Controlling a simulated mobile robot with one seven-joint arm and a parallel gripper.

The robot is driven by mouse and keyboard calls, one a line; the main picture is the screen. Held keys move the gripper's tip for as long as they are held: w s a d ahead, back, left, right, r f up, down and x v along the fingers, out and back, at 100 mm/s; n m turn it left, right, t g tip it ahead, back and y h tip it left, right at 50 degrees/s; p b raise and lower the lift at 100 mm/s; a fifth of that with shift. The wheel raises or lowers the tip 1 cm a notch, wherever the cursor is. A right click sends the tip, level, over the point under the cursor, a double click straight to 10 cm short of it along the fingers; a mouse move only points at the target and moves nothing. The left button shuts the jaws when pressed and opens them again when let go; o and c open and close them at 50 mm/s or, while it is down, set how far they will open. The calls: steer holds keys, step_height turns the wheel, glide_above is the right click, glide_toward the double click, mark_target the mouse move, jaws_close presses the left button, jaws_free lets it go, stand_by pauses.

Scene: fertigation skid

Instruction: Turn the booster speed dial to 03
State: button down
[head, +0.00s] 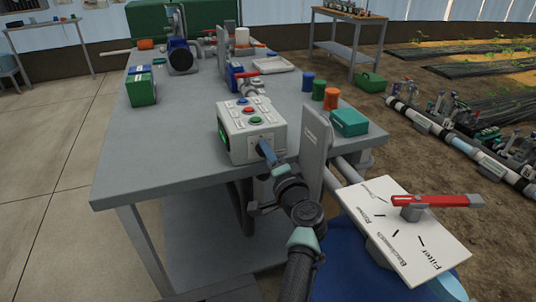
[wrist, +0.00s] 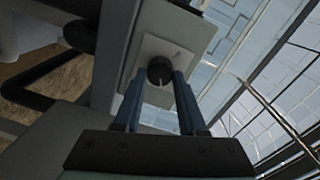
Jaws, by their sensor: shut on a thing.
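The white control box (head: 246,132) stands at the near edge of the grey bench, with coloured buttons on top. A green lit display (head: 222,133) is on its left side; its digits are too small to read. In the wrist view the booster speed dial (wrist: 159,68) is a dark round knob with a pale mark, on a light plate (wrist: 178,46). My gripper (wrist: 160,80) has its two blue fingers shut on the dial, one on each side. In the head view my gripper (head: 266,151) meets the box's near face and hides the dial.
A grey upright panel (head: 314,140) stands close right of my gripper. A white filter board (head: 405,228) with a red-handled lever (head: 438,200) is at the near right. A teal box (head: 349,122) and several coloured cylinders stand on the bench (head: 172,140). Its left part is mostly clear.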

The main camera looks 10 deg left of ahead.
steer(key=shift+c, duration=2.4)
jaws_free()
steer(key=shift+s+d, duration=0.1)
steer(key=p+v, duration=0.3)
steer(key=v, duration=0.9)
steer(key=shift+s+d, duration=0.2)
steer(key=shift+s, duration=0.15)
step_height(320, 180, up, 17)
steer(key=d+n+t+h, duration=0.2)
steer(key=n+t, duration=0.1)
steer(key=n, duration=0.2)
steer(key=s+d+r+n+t+h+p, duration=0.1)
steer(key=s+d+r+t+h, duration=0.15)
steer(key=s+r, duration=0.6)
steer(key=s+d+r+n+t+h, duration=0.1)
steer(key=s+r+t+h, duration=0.4)
steer(key=r, duration=0.7)
steer(key=s+d+r+n+t+p, duration=0.1)
steer(key=s+d+r+t, duration=0.1)
steer(key=s+r, duration=0.75)
step_height(320, 180, up, 23)
steer(key=w+p, duration=0.2)
steer(key=p, duration=2)
steer(key=shift+w+a+f, duration=0.15)
steer(key=shift+w+f, duration=0.05)
steer(key=shift+f, duration=0.05)
